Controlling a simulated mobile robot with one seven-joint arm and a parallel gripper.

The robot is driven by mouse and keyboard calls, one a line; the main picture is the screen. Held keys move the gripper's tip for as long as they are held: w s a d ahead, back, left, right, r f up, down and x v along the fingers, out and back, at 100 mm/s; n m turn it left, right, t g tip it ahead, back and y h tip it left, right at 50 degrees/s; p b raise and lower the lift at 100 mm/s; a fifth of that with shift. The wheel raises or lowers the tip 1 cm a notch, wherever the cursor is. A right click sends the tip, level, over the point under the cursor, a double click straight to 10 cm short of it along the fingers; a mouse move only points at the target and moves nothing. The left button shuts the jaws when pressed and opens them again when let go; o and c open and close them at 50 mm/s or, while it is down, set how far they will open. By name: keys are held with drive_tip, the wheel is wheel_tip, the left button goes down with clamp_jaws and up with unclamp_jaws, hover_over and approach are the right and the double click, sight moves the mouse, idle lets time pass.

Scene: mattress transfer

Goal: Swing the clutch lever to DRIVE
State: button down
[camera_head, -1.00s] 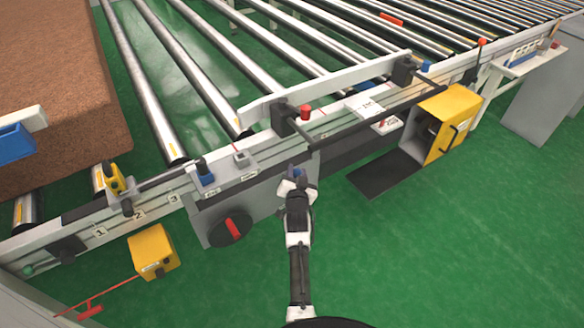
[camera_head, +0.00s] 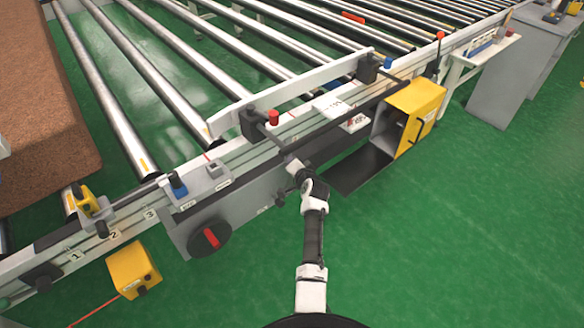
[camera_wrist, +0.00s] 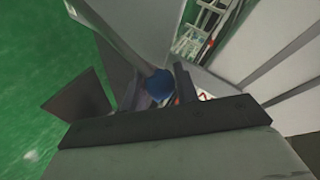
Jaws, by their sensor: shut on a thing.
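A blue round knob (camera_wrist: 158,83) shows between the dark fingers of my gripper (camera_wrist: 160,88) in the wrist view. It appears to be the clutch lever's knob, and the fingers are shut on it. In the head view my gripper (camera_head: 294,168) is at the front side of the conveyor frame, right of the grey box with the red-handled dial (camera_head: 211,238). There the gripper hides most of the lever and the knob. I cannot read a DRIVE mark in either view.
A yellow open cabinet (camera_head: 425,100) and a dark flat plate (camera_head: 357,170) are right of my gripper. A red button (camera_head: 273,117) is above it. A yellow box (camera_head: 134,269) and a brown mattress (camera_head: 40,110) are at left. Green floor at lower right is clear.

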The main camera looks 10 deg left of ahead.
drive_tip(key=shift+w, duration=0.1)
idle(0.3)
drive_tip(key=c, duration=1.4)
unclamp_jaws()
drive_tip(key=o, duration=0.3)
drive_tip(key=shift+w+f, duration=0.1)
drive_tip(key=shift+d, duration=0.1)
drive_tip(key=v, duration=1.4)
drive_tip(key=shift+b, duration=0.3)
